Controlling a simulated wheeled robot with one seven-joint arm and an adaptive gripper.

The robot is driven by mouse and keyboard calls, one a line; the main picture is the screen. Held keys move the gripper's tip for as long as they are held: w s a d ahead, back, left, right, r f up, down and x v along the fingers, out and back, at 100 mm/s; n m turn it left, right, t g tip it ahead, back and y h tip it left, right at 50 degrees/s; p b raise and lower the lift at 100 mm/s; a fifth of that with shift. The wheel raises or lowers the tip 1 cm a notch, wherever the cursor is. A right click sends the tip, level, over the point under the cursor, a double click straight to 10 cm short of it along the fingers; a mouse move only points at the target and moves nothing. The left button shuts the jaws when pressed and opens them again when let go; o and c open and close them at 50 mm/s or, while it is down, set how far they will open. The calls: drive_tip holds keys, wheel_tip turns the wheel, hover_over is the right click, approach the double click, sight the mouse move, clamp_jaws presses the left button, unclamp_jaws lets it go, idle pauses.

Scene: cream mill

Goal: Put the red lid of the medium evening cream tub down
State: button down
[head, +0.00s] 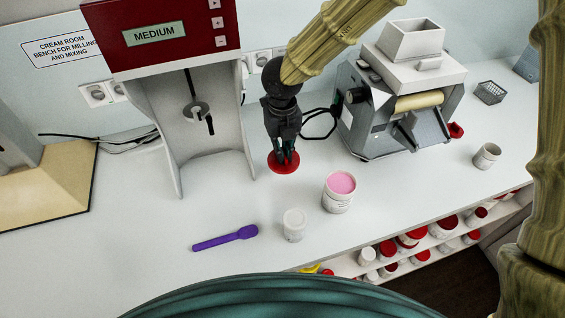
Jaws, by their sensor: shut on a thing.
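My gripper (284,155) points down over the bench and is shut on the red lid (283,167). The lid is a flat round disc, and it looks level, at or just above the bench top; I cannot tell whether it touches. An open tub of pink cream (340,192) with a white label stands upright to the right and nearer. The lid is apart from the tub.
A mixer marked MEDIUM (170,70) stands left, a roller mill (400,95) right. A small cup (487,155) stands far right. Shelves below hold several tubs (410,238).

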sight(283, 166)
drive_tip(key=f, duration=0.3)
drive_tip(key=shift+w+f+p, duration=0.3)
drive_tip(key=shift+w, duration=0.05)
drive_tip(key=shift+s+f, duration=0.15)
drive_tip(key=shift+f, duration=0.1)
wheel_tip(283, 166, down, 3)
drive_tip(key=shift+a+f+p, duration=0.1)
drive_tip(key=shift+p, duration=0.45)
drive_tip(key=shift+s, duration=0.1)
drive_tip(key=c, duration=1.7)
unclamp_jaws()
drive_tip(key=shift+f, duration=0.15)
drive_tip(key=shift+o, duration=0.7)
